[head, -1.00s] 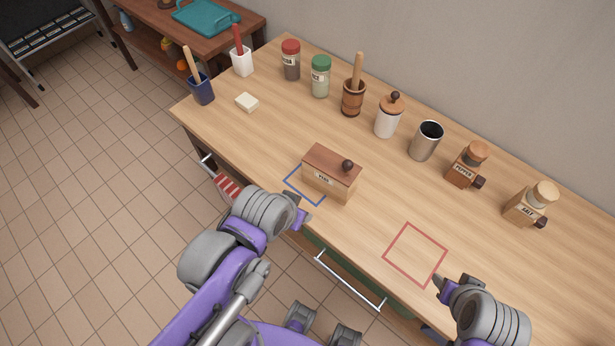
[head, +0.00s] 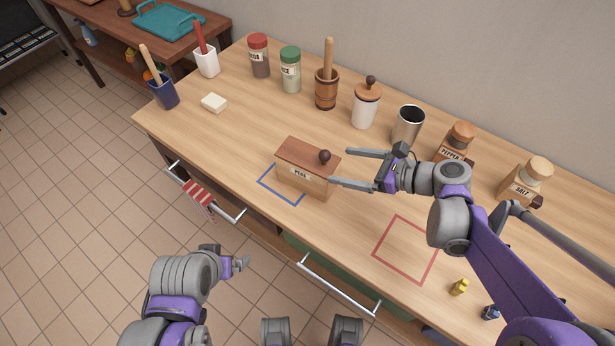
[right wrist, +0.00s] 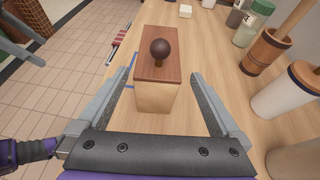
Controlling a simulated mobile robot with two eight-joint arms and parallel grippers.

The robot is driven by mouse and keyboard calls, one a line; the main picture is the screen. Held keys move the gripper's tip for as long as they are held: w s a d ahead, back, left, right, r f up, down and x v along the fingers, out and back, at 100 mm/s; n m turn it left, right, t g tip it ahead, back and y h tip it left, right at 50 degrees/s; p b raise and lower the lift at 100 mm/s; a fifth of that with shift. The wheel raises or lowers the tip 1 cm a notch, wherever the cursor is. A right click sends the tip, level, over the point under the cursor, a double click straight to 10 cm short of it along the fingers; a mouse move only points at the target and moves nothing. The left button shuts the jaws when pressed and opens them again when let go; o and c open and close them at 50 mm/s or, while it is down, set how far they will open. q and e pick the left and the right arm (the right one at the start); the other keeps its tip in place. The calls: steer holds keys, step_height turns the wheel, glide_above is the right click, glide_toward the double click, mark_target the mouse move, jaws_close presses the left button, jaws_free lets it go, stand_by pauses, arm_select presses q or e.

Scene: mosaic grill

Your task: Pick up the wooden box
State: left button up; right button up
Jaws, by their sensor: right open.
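The wooden box (head: 305,178) stands upright on the counter, partly over the blue square outline (head: 268,190). It has a darker brown lid with a round dark knob and a small label on its front. My right gripper (head: 338,167) is open just to the right of the box, its fingers pointing at it. In the right wrist view the box (right wrist: 153,97) lies ahead between the two spread fingers, apparently not gripped. My left gripper (head: 244,263) is off the counter's front edge, low and away from the box; its opening is unclear.
A metal cup (head: 407,126), a white jar (head: 365,108), a mortar (head: 326,92) and a pepper mill (head: 455,146) line the back. A red square outline (head: 376,250) is bare. A white block (head: 214,103) lies at left. Drawer handles (head: 338,287) jut from the front.

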mark_target(308, 160)
steer(key=x, duration=0.6)
steer(key=shift+a, duration=0.1)
steer(key=shift+f+b+x, duration=0.1)
steer(key=shift+b+x, duration=0.15)
steer(key=shift+x, duration=1.1)
steer(key=shift+f+b+x, duration=0.15)
steer(key=shift+b+x, duration=0.05)
steer(key=shift+x, duration=1.15)
steer(key=shift+s, duration=0.1)
steer(key=shift+c, duration=0.3)
jaws_close()
